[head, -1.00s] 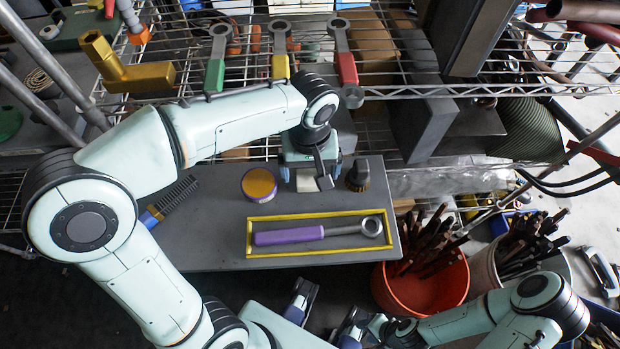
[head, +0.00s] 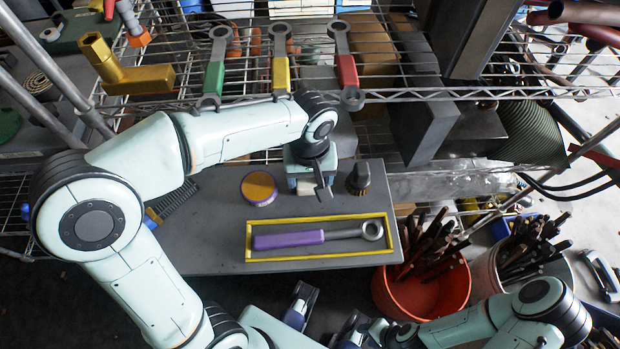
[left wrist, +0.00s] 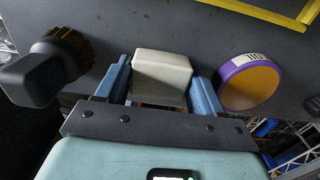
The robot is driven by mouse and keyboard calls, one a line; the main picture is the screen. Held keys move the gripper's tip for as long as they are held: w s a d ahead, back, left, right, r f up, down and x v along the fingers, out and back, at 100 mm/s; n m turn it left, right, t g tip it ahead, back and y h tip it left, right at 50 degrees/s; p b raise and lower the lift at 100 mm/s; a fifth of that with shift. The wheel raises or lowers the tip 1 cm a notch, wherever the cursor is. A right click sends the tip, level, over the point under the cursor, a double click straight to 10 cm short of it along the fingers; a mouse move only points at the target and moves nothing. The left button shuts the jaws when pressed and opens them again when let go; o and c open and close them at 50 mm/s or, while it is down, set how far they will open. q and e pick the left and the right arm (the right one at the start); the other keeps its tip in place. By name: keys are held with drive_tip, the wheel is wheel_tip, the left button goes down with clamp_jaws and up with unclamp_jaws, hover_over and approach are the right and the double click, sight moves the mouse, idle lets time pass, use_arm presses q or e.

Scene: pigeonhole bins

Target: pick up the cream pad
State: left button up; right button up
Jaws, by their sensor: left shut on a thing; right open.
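The cream pad (left wrist: 162,72) is a small pale block between the two blue fingers of my left gripper (left wrist: 160,82) in the left wrist view. The gripper is shut on it. In the head view my left gripper (head: 307,183) is over the grey board, and only a sliver of the pad shows under the wrist. I cannot tell whether the pad touches the board. My right gripper (head: 325,311) is open and empty at the bottom of the head view, in front of the board.
A yellow frame (head: 320,218) around a purple-handled wrench (head: 290,240) lies nearer. A wire shelf (head: 430,94) with more wrenches stands behind.

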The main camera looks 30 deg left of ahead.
use_arm(q)
wheel_tip(320, 180, up, 13)
drive_tip(key=p, duration=0.3)
wheel_tip(320, 180, up, 15)
drive_tip(key=p, duration=0.4)
hover_over(311, 179)
drive_tip(key=shift+s, duration=0.1)
drive_tip(key=o, duration=0.4)
drive_tip(key=c, duration=0.3)
